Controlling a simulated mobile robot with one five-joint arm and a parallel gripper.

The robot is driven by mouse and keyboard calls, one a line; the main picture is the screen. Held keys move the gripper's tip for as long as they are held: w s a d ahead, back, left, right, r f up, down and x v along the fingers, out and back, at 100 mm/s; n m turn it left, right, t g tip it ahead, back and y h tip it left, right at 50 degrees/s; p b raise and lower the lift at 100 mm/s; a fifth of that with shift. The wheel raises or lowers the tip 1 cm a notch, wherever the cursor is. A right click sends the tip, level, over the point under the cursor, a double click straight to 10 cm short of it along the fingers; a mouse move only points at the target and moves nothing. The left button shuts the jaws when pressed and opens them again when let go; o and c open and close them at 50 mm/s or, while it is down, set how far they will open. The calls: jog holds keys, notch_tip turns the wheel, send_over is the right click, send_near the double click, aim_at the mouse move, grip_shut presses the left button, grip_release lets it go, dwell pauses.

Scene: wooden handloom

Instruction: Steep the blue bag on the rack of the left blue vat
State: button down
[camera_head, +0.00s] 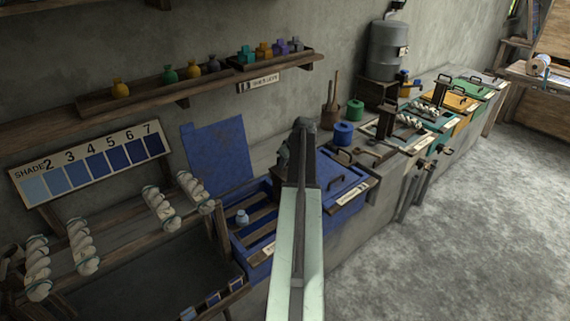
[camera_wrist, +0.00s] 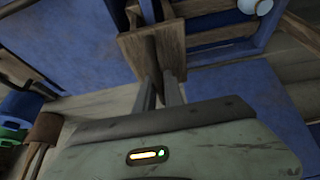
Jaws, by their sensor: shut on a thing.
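My gripper (camera_wrist: 158,78) is shut on a brown wooden piece (camera_wrist: 138,46) in the wrist view; I cannot tell what this piece belongs to. In the head view my arm hides most of the grip. The left blue vat (camera_head: 262,262) stands open left of my arm, with dark wooden rack slats across it. The pale blue bag (camera_head: 242,217) sits upright on the rack, apart from my gripper. A pale rounded thing that looks like the bag (camera_wrist: 255,6) shows at the top edge of the wrist view.
A blue panel (camera_head: 218,157) leans on the wall behind the vat. A lidded blue vat (camera_head: 345,187) lies right of my arm. Blue and green spools (camera_head: 343,133) stand behind it. Twisted skeins (camera_head: 160,205) hang at left. The floor at right is clear.

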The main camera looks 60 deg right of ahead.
notch_tip(320, 180, up, 6)
jog(key=p, duration=0.5)
jog(key=shift+r, duration=0.15)
jog(key=shift+w, duration=0.1)
jog(key=shift+c, duration=1)
grip_release()
jog(key=shift+f, duration=0.2)
jog(key=shift+r, duration=0.1)
notch_tip(320, 180, up, 7)
jog(key=p, duration=0.7)
